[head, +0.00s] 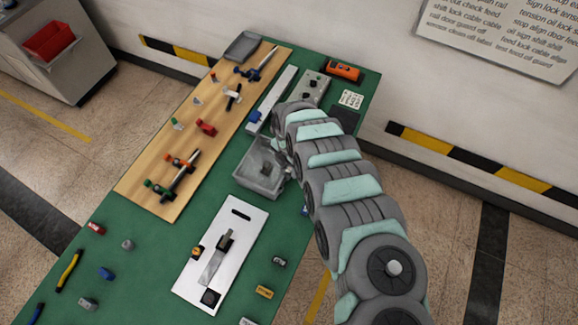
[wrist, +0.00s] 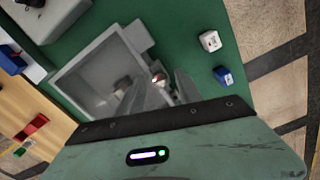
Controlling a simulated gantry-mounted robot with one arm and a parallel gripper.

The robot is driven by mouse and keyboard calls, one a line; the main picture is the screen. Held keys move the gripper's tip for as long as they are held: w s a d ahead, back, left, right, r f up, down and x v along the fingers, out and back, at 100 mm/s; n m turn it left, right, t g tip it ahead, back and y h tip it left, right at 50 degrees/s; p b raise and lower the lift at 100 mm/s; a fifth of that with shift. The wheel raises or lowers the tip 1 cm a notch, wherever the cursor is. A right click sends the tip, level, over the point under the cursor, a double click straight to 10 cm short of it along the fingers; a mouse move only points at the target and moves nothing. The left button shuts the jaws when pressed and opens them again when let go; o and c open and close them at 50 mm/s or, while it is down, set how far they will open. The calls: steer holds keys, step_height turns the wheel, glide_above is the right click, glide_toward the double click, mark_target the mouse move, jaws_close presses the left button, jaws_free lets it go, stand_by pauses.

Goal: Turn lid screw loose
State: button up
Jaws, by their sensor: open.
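A grey box (head: 258,180) stands on the green table, below the end of my arm. In the wrist view the box (wrist: 75,75) looks open-topped, with a small brownish-grey item (wrist: 122,84) inside. A small round red-and-white part (wrist: 158,79) shows at its side, between my fingers; it may be the lid screw, but I cannot tell for sure. My gripper (wrist: 160,88) is open, with its two grey fingers apart around that part; contact cannot be judged.
A wooden board (head: 150,190) with several coloured fittings lies left of the box. A white plate (head: 245,215) with a metal piece lies in front. A white block (wrist: 210,40) and a blue block (wrist: 223,75) are on the green table beside the gripper. An orange device (head: 343,71) lies at the back.

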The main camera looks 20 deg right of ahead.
mark_target(289, 170)
steer(key=shift+r, duration=0.1)
step_height(289, 170, up, 11)
steer(key=shift+f+p, duration=0.2)
steer(key=shift+p, duration=0.1)
stand_by(0.6)
